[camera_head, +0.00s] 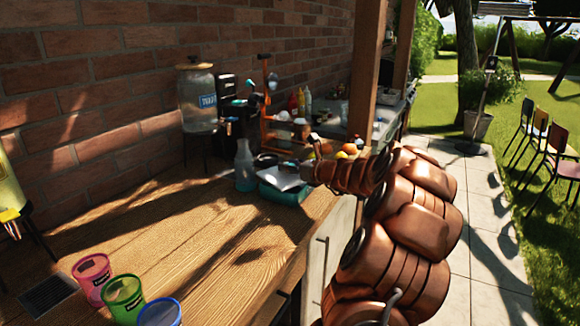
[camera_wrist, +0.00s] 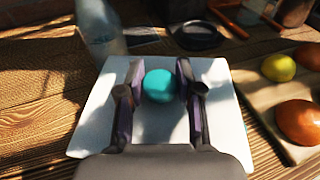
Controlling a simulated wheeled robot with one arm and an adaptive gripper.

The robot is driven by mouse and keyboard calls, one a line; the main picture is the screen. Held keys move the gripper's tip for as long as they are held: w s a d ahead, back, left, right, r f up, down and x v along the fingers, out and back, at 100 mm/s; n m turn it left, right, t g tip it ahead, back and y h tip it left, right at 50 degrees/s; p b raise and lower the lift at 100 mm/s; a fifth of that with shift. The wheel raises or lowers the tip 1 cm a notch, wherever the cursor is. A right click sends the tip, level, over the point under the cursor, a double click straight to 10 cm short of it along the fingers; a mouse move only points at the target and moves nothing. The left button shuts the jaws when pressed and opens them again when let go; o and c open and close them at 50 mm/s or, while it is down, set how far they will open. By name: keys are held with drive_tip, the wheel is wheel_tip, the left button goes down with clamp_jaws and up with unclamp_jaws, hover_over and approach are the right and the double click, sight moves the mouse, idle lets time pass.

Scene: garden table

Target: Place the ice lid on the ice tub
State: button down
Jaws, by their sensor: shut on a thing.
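The ice lid (camera_wrist: 100,115) is a pale, flat, square-like plate with a round teal knob (camera_wrist: 158,86). My gripper (camera_wrist: 158,80) is shut on this knob, one finger on each side. In the head view the lid (camera_head: 281,179) shows as a pale slab at the end of my gripper (camera_head: 304,173). The teal ice tub (camera_head: 283,195) stands on the wooden counter right below it. The lid looks slightly tilted over the tub; I cannot tell whether they touch. The tub is hidden under the lid in the wrist view.
A clear bottle (camera_head: 245,166) stands just left of the tub, and a dark bowl (camera_wrist: 197,35) lies behind. Fruit on a board (camera_wrist: 262,112) is close on the right. Three colored cups (camera_head: 124,298) stand at the front left. The middle of the wooden counter (camera_head: 180,230) is clear.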

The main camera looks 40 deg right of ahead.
drive_tip(key=shift+f, duration=0.1)
drive_tip(key=c, duration=0.8)
unclamp_jaws()
drive_tip(key=shift+o, duration=0.2)
drive_tip(key=shift+s+r, duration=0.15)
drive_tip(key=shift+r, duration=0.05)
drive_tip(key=s+r, duration=0.2)
drive_tip(key=s, duration=0.9)
drive_tip(key=shift+s+a+r, duration=0.15)
drive_tip(key=shift+s, duration=0.1)
